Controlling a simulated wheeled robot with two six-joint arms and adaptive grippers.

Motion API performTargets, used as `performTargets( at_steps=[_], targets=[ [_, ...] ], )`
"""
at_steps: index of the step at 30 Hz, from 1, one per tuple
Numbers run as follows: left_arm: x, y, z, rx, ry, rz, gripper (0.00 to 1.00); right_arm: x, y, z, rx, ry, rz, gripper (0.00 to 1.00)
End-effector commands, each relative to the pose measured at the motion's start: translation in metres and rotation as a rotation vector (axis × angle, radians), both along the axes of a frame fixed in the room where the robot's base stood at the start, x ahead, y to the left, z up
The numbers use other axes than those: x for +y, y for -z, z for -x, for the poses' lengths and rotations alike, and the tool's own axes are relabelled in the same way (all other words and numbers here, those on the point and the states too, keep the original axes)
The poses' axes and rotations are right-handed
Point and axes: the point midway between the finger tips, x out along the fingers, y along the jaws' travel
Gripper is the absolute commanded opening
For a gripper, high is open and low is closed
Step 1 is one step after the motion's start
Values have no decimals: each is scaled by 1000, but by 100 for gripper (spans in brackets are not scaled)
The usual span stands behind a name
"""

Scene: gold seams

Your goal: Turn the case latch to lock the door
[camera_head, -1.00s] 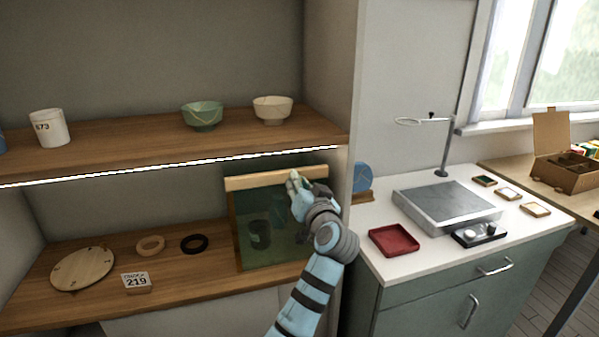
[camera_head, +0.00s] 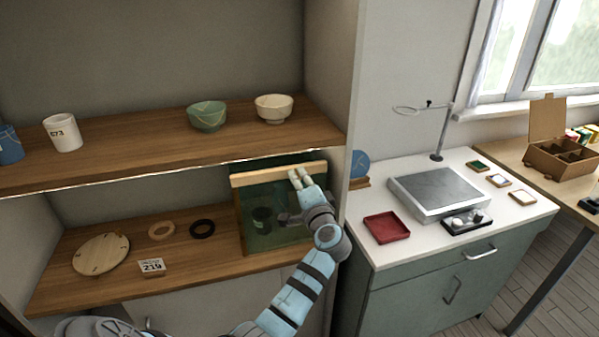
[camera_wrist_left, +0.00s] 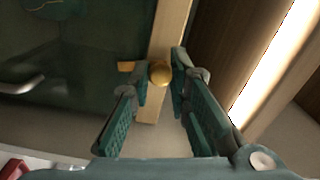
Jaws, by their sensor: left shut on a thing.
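The case (camera_head: 240,222) stands on the lower shelf, with a pale wooden top rail (camera_head: 262,175) and a dark glass front. A dark cup (camera_head: 262,219) shows behind the glass. My left gripper (camera_head: 300,179) is at the right end of the top rail. In the left wrist view its fingers are closed around the round brass knob of the latch (camera_wrist_left: 159,73), against the wooden rail (camera_wrist_left: 168,35). A small brass tab (camera_wrist_left: 126,66) sticks out to the left of the knob, partly hidden by a finger. A metal handle (camera_wrist_left: 22,84) shows on the glass. My right gripper is out of view.
The upper shelf (camera_head: 150,146) overhangs the case, with a bright light strip (camera_wrist_left: 280,62) close beside the gripper. The cabinet's side wall (camera_head: 346,100) is just right of the arm. A wooden disc (camera_head: 102,254), two rings and a 219 card (camera_head: 152,267) lie left of the case.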

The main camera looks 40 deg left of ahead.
Motion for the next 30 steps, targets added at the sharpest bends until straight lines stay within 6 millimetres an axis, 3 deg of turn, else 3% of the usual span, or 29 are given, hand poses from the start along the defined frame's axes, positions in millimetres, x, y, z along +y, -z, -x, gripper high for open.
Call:
performTargets(
  at_steps=[9, 29, 30],
  targets=[
    [0, -2, 0, 147, 1, -102, 0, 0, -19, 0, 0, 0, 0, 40],
    [0, 0, 0, 197, 1, -138, 0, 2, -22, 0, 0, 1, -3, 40],
    [0, 0, 0, 197, 1, -138, 22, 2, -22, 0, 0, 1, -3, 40]
  ],
)
